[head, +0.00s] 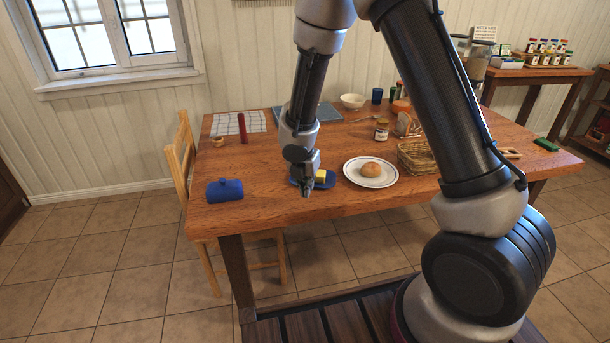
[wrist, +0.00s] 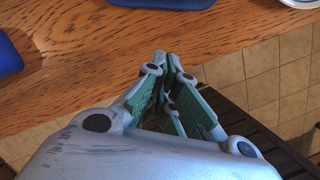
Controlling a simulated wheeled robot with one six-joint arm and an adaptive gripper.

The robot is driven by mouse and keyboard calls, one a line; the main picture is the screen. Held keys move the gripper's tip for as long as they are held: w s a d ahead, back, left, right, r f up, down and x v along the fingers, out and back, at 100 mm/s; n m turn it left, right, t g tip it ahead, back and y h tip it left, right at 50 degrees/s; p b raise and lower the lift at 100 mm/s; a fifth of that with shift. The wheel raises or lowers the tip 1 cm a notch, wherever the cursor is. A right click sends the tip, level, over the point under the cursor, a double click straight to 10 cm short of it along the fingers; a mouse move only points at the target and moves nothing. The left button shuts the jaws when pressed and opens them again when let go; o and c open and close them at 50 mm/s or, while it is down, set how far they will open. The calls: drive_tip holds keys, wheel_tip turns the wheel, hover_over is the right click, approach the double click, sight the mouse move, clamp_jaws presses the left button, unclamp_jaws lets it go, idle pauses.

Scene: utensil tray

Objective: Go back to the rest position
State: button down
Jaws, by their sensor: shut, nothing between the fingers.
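My gripper (head: 306,188) is over the front edge of the wooden table (head: 250,205), just in front of a blue butter dish base (head: 327,183) with a yellow block of butter (head: 320,175) on it. In the wrist view my gripper's fingers (wrist: 168,62) are together and empty, pointing past the table edge. The blue lid (head: 224,190) lies apart, on the table to the left. The arm hides part of the dish.
A white plate (head: 388,181) with a bread roll (head: 370,169) is right of my gripper. A wicker basket (head: 416,158) and a jar (head: 382,130) stand beyond it. A wooden chair (head: 183,150) is at the left end. The table's front left is mostly clear.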

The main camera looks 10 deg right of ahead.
drive_tip(key=s+d+r+m+t, duration=0.1)
drive_tip(key=s+d+r+m, duration=0.8)
drive_tip(key=s+r+m, duration=0.4)
drive_tip(key=s+d+r+m+t+y, duration=0.1)
drive_tip(key=s+d+r+m, duration=0.8)
drive_tip(key=s+r+m, duration=0.5)
wheel_tip(320, 180, up, 2)
drive_tip(key=shift+s+d+r+m+y, duration=0.15)
drive_tip(key=shift+s+d+m+y, duration=0.15)
drive_tip(key=shift+m, duration=0.5)
